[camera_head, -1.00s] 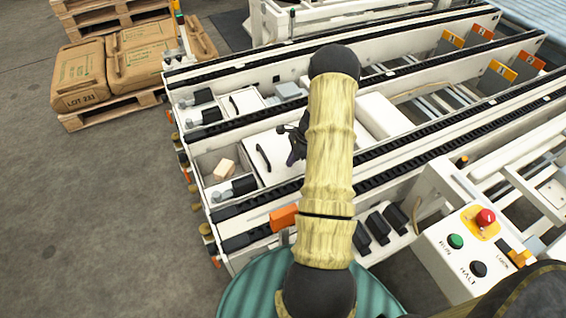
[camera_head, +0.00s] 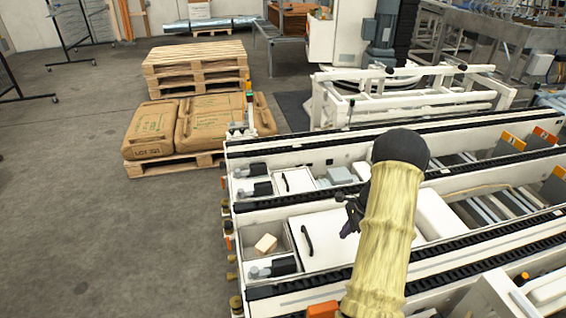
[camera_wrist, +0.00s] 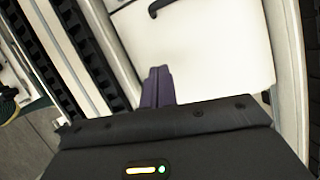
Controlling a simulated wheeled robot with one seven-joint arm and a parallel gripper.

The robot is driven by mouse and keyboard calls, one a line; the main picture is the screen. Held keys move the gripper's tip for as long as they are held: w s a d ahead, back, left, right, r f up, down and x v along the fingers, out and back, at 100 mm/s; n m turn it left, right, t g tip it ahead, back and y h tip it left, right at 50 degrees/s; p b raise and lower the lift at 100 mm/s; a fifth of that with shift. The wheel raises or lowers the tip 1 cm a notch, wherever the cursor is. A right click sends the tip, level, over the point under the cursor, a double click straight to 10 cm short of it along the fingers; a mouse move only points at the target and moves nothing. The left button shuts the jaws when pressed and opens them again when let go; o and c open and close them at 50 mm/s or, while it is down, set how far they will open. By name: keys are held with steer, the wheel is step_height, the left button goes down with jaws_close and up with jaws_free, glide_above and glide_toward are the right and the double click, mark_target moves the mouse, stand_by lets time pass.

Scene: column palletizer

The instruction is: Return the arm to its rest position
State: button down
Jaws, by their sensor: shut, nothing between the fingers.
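My arm (camera_head: 385,235) rises from the bottom of the head view over the conveyor frame, with its black joint at the top. My gripper (camera_head: 347,228) shows only in part, at the left side of the arm above a white lidded panel. In the wrist view my gripper's dark purple fingers (camera_wrist: 158,86) are together with nothing between them. The white panel (camera_wrist: 200,50) with a black handle (camera_wrist: 160,8) lies beneath them.
The white conveyor (camera_head: 290,215) with black chain tracks fills the right side. A small tan block (camera_head: 266,243) sits in an open bay. Brown sacks (camera_head: 205,125) lie on a pallet, with stacked pallets (camera_head: 195,68) behind. The grey floor (camera_head: 80,220) at left is clear.

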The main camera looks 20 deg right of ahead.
steer(key=a+r+n+h, duration=0.1)
steer(key=a+r+n, duration=0.55)
steer(key=a, duration=0.25)
steer(key=s+a+r+n+h, duration=0.1)
steer(key=s+a+r+n, duration=0.35)
steer(key=a, duration=0.25)
steer(key=s+a+r+n+t+h, duration=0.1)
steer(key=s+a+r+n, duration=0.25)
steer(key=a+n, duration=0.3)
steer(key=s+a+r+n+h, duration=0.1)
steer(key=s+a+r+n, duration=0.35)
steer(key=a, duration=0.25)
steer(key=w+p+v, duration=0.2)
steer(key=p+v, duration=0.8)
steer(key=p, duration=0.1)
steer(key=w+r+p+v, duration=0.1)
steer(key=w+p+v, duration=0.2)
steer(key=p+v, duration=0.8)
steer(key=shift+s+d+r+p, duration=0.25)
steer(key=shift+s+r+p, duration=0.1)
steer(key=shift+p, duration=0.3)
steer(key=shift+d, duration=0.1)
